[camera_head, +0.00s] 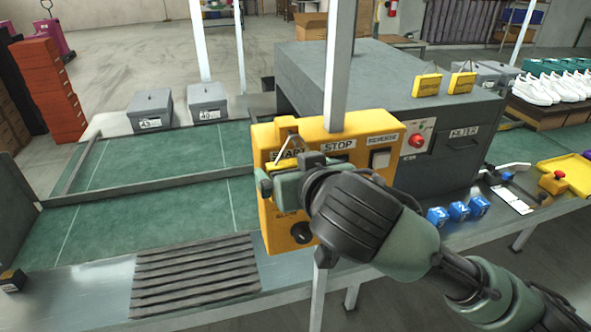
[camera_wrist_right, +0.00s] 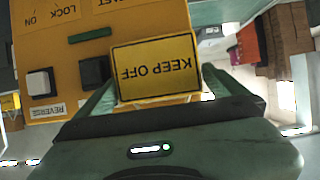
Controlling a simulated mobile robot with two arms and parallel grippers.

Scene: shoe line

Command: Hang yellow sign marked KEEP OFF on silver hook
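The yellow KEEP OFF sign shows upside down in the right wrist view (camera_wrist_right: 157,68), between the two green fingers of my right gripper (camera_wrist_right: 158,85). The fingers meet its side edges, and I hold it in front of the yellow control box (camera_head: 264,215). In the head view, my right gripper (camera_head: 286,188) hides most of the sign. A light cord loop rises above the gripper to a small silver hook-like piece (camera_head: 292,139) on the upper left of the box. I cannot tell whether the loop is over it. My left gripper is out of view.
A metal post (camera_head: 340,70) stands just behind the box. Two other yellow signs (camera_head: 427,85) (camera_head: 462,83) are on the grey machine (camera_head: 350,65). Blue blocks (camera_head: 459,210) lie on the bench to the right. The green conveyor (camera_head: 150,225) on the left is clear.

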